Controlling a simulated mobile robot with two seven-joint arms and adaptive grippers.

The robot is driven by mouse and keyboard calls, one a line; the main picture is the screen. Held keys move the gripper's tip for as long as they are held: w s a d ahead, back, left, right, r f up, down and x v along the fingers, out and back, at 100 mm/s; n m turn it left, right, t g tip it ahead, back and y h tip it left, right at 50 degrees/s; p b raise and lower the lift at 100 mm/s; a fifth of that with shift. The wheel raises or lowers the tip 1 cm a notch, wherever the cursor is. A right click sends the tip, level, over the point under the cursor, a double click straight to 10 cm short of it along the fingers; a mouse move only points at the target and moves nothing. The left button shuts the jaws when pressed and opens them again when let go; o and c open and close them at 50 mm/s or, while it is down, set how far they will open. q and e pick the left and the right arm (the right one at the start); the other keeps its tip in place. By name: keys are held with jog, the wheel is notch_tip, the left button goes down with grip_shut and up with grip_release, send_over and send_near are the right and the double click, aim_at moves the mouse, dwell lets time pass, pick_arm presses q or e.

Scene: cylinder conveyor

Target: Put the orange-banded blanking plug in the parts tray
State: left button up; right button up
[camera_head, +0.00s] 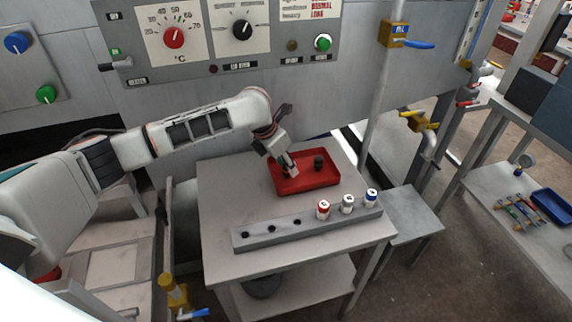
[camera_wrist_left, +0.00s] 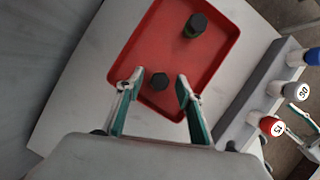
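The red parts tray (camera_head: 330,180) lies on the grey table; it also shows in the left wrist view (camera_wrist_left: 222,62). My left gripper (camera_head: 291,172) points down into its left part. In the left wrist view its fingers (camera_wrist_left: 158,90) are open, with a dark hexagonal-topped plug (camera_wrist_left: 159,81) between them and gaps on both sides. A second dark plug (camera_head: 318,162) stands elsewhere in the tray, also in the wrist view (camera_wrist_left: 196,26). I see no orange band on either plug. My right gripper (camera_wrist_left: 302,132) shows partly at the wrist view's right edge, fingers apart and empty.
A grey rack (camera_head: 285,235) stands along the front of the table, with empty holes on the left. Red-capped (camera_head: 323,209), dark-marked white (camera_head: 347,204) and blue-capped (camera_head: 371,198) cylinders stand at its right end. A control panel and pipes rise behind the table.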

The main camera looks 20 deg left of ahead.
pick_arm(q)
jog(key=p+v, duration=0.1)
jog(key=v, duration=1)
jog(key=shift+s+r, duration=0.15)
jog(key=shift+r, duration=0.2)
jog(key=shift+a, duration=0.15)
